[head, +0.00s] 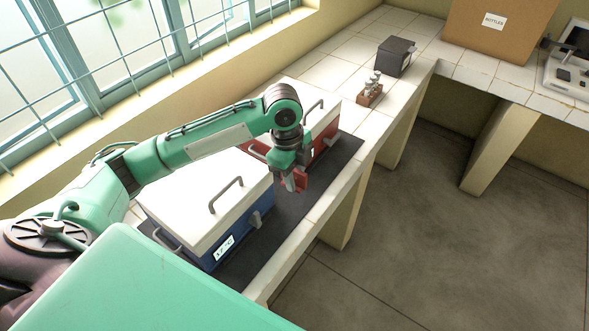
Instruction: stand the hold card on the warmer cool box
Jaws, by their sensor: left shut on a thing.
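Two cool boxes stand side by side on a dark mat (289,208). The nearer, blue cool box (238,238) has a white lid with a grey handle and a white label too small to read surely. The red cool box (325,147) behind it also has a white lid and is partly hidden by my left arm. My left gripper (295,181) points down near the front edge of the boxes, over the mat. It is shut on a small red piece, which seems to be the hold card (289,184), mostly hidden by the fingers. My right gripper is out of view.
Both lids look closed. Farther along the white tiled counter (330,74) are a small rack of bottles (370,91), a dark box (395,57) and a cardboard box marked bottles (500,35). A barred window lines the left. Open floor lies right.

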